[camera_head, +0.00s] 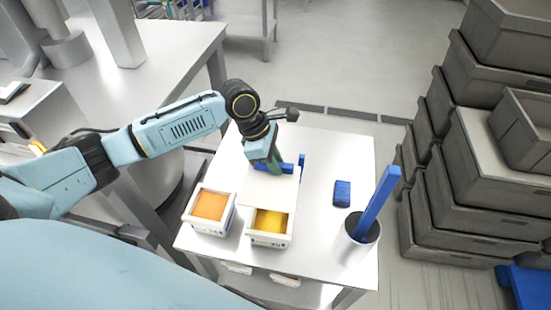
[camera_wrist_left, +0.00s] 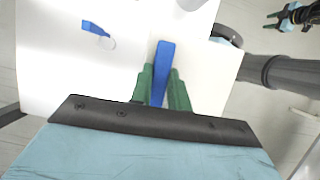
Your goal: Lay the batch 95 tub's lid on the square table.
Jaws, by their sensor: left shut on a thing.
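My left gripper (camera_head: 276,168) is shut on a blue handle (camera_wrist_left: 161,72); its green fingers sit on both sides of it in the left wrist view. A flat white lid (camera_head: 268,190) lies under the gripper, behind a white tub of yellow filling (camera_head: 270,242). I cannot tell whether the lid touches the tub or the table. A second white tub, with orange filling (camera_head: 191,217), stands open to the left. The tub labels are too small to read surely. The white square table (camera_head: 325,155) bears them.
A blue block (camera_head: 342,193) lies on the table at the right. A cup (camera_head: 352,251) holding a tall blue bar (camera_head: 377,203) stands near the front right corner. Grey crates (camera_head: 470,190) are stacked beyond the right edge. The table's back right part is clear.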

